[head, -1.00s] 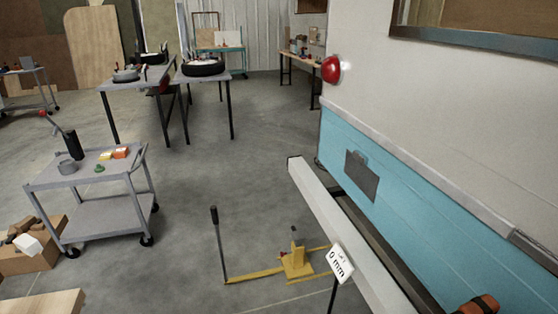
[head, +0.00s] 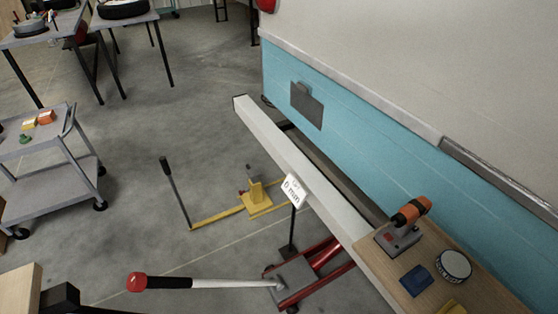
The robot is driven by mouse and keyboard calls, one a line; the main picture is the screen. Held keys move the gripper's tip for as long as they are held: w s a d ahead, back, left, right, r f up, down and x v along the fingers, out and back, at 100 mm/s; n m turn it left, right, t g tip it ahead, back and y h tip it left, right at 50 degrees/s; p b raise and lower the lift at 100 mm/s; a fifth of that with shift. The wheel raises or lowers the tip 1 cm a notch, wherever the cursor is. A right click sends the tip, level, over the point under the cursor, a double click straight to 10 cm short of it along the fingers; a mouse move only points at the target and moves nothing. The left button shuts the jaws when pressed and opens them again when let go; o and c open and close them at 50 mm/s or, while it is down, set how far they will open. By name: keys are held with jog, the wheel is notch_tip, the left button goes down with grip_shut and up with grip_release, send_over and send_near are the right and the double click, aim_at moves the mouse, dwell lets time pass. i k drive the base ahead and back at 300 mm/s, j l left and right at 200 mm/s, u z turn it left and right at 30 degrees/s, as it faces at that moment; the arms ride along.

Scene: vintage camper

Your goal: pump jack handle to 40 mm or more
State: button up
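A red floor jack (head: 318,270) stands on the concrete floor at the bottom middle of the head view, partly under the white beam. Its long handle (head: 205,283) lies nearly level in the picture, pale with a black grip and a red knob at its left end. A small sign (head: 293,190) by the beam reads 0 mm. A yellow floor device (head: 254,198) with an upright black-gripped lever (head: 174,190) stands farther back. My gripper is not recognisable in view, so its distance from the handle cannot be told.
The white beam (head: 290,155) runs along the teal camper side (head: 360,150). A wooden board (head: 455,285) at lower right holds an orange tool (head: 408,215) and a round tin (head: 454,265). A grey cart (head: 50,150) stands left. Open floor lies between.

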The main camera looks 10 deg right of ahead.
aim_at(153, 281)
jog(key=i+j+u, duration=0.2)
jog(key=i, duration=0.25)
jog(key=i+j+u, duration=0.15)
jog(key=i+j, duration=0.15)
jog(key=i, duration=0.2)
jog(key=i+j+u, duration=0.2)
jog(key=i, duration=0.25)
